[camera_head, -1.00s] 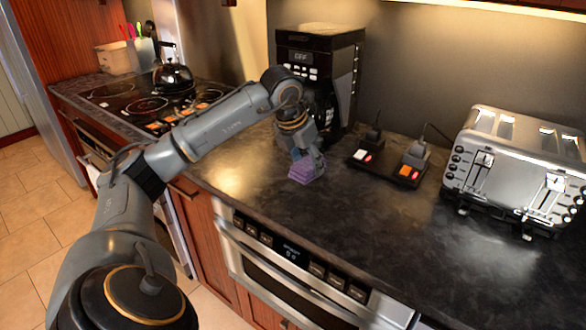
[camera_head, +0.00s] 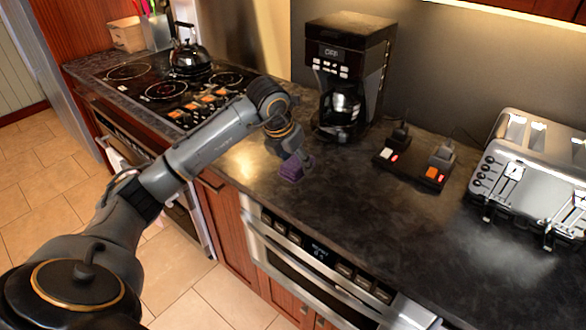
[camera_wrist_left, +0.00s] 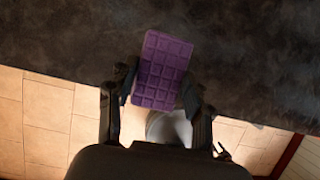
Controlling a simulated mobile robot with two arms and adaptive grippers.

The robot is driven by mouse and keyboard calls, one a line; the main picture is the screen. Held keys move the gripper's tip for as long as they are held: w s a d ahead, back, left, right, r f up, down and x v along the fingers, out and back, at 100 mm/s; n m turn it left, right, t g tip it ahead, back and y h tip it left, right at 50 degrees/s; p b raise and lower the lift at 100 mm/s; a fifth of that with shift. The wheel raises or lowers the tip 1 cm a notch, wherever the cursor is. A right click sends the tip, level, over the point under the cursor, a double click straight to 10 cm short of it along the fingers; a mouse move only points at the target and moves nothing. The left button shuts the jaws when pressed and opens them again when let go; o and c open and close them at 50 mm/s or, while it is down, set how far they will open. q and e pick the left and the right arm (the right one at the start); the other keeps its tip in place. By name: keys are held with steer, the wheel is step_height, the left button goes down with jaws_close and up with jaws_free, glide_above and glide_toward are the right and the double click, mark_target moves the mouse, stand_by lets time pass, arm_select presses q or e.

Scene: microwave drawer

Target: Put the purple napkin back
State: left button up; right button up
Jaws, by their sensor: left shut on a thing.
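The purple napkin (camera_head: 291,170) is a small folded block with a grid pattern. My left gripper (camera_head: 292,158) is shut on it, at the counter's front part, in front of the coffee maker. In the left wrist view the napkin (camera_wrist_left: 162,70) sits tilted between the two fingers of my left gripper (camera_wrist_left: 160,82). Its upper part shows against the dark counter. I cannot tell whether the napkin touches the counter. My right gripper is not in view.
The coffee maker (camera_head: 345,75) stands behind the gripper. A switch board (camera_head: 413,168) and a toaster (camera_head: 530,175) are to the right. The stove with a kettle (camera_head: 190,58) is at left. The microwave drawer (camera_head: 310,265) is below the counter. The counter's front is clear.

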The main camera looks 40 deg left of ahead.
mark_target(295, 165)
arm_select(q)
steer(key=f, duration=0.1)
steer(key=w+a+f, duration=0.1)
steer(key=w+a+f+p, duration=0.1)
steer(key=f, duration=0.1)
steer(key=shift+w, duration=0.25)
steer(key=shift+w+a+f, duration=0.15)
steer(key=shift+w+f, duration=0.2)
steer(key=shift+f, duration=0.2)
step_height(295, 165, down, 2)
steer(key=shift+f+p, duration=0.15)
steer(key=shift+p, duration=0.75)
steer(key=shift+a+f, duration=0.1)
steer(key=shift+f, duration=0.35)
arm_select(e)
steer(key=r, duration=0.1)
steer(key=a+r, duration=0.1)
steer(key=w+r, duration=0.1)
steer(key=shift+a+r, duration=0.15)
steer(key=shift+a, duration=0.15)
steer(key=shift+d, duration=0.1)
arm_select(q)
steer(key=shift+f, duration=0.15)
steer(key=o, duration=1.1)
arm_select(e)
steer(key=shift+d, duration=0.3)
